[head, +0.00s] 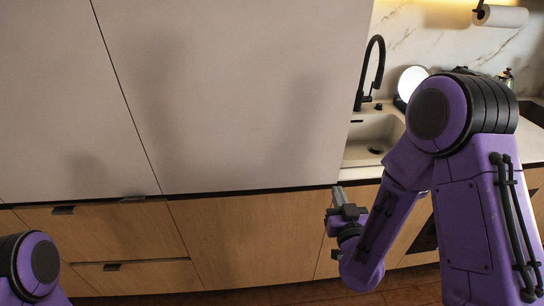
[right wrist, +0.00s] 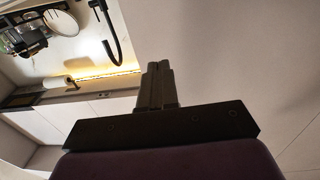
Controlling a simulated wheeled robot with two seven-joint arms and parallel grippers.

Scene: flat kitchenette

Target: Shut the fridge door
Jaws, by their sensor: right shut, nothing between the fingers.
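A large pale beige panel (head: 240,90) fills the middle of the head view; it appears to be the fridge door. It looks flush with the pale panel to its left, with only a thin dark seam between them, and no open interior shows. My right gripper (head: 340,197) is shut and empty, near the panel's lower right corner; I cannot tell if it touches. In the right wrist view, the shut fingers (right wrist: 157,70) point toward the upper part of the picture, and a broad pale surface (right wrist: 240,60) fills the right side. My left gripper is not in view.
Wooden lower fronts (head: 250,240) with dark handles run below the panels. To the right are a sink (head: 374,140), a black faucet (head: 375,65), a round lit mirror (head: 411,82) and a paper roll (head: 502,16). Bare floor (head: 410,285) shows at the bottom.

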